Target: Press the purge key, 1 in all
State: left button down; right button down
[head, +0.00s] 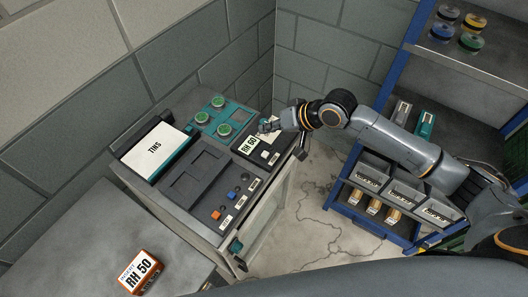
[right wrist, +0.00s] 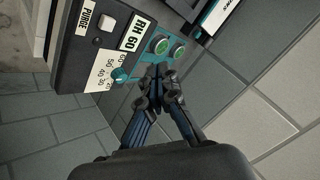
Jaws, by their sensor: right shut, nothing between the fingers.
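The purge key (right wrist: 108,24) is a small pale square key beside the white PURGE label (right wrist: 92,21) in the right wrist view. In the head view the key (head: 264,154) sits on the dark panel at the machine's right end, below the RH 60 display (head: 249,146). My right gripper (head: 272,126) is shut and empty, above the panel's far edge. In the right wrist view its fingertips (right wrist: 156,74) are beside the teal knob (right wrist: 119,74) and apart from the purge key. Contact with the panel cannot be told. My left gripper is out of view.
Green round buttons (head: 224,129) lie left of the gripper. Blue, orange and dark keys (head: 231,195) line the machine's front. A blue-framed shelf (head: 411,52) with bins stands right. Block walls close off the back.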

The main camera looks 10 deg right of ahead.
jog(key=b, duration=0.8)
send_over(268, 155)
notch_tip(268, 155, down, 7)
jog(key=shift+w+r, duration=0.1)
jog(key=shift+r, duration=0.1)
jog(key=shift+f, duration=0.95)
jog(key=shift+f, duration=0.1)
jog(key=shift+f, duration=0.3)
jog(key=shift+f, duration=0.55)
dwell(0.5)
jog(key=shift+r+p, duration=0.95)
jog(key=shift+p, duration=0.35)
